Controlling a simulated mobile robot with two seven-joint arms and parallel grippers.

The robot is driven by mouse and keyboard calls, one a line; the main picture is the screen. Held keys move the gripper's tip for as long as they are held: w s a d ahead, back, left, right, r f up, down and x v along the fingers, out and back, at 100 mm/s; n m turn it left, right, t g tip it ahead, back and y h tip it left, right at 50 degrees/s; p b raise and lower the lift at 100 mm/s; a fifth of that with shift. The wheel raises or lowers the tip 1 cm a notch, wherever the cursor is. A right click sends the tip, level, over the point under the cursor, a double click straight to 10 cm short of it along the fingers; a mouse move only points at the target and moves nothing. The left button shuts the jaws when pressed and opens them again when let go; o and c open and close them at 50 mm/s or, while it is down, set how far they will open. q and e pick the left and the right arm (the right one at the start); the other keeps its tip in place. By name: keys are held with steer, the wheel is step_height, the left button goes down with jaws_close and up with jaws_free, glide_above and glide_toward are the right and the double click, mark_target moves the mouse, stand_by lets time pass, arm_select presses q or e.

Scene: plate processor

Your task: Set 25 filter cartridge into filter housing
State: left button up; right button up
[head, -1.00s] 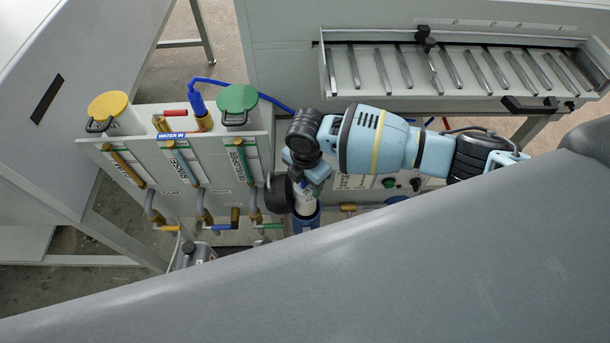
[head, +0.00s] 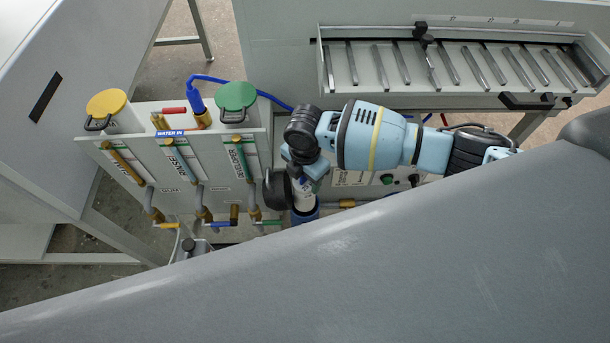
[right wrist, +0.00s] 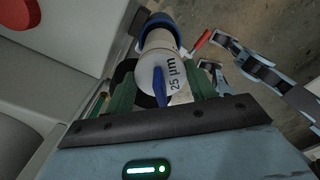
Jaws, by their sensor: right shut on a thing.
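My left gripper is not in the head view.
Left of my gripper stands a tank panel with a yellow lid (head: 106,103), a green lid (head: 236,96) and valves. A dark round part (head: 275,188) is close beside the gripper. A slotted tray (head: 460,68) lies behind. A grey surface (head: 330,270) covers the foreground.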

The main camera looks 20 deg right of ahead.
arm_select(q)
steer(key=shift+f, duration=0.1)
arm_select(e)
steer(key=shift+f, duration=0.35)
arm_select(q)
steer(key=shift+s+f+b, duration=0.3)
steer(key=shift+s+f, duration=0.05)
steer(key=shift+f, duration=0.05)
arm_select(e)
steer(key=shift+f, duration=0.75)
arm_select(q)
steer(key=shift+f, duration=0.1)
arm_select(e)
steer(key=shift+f, duration=0.1)
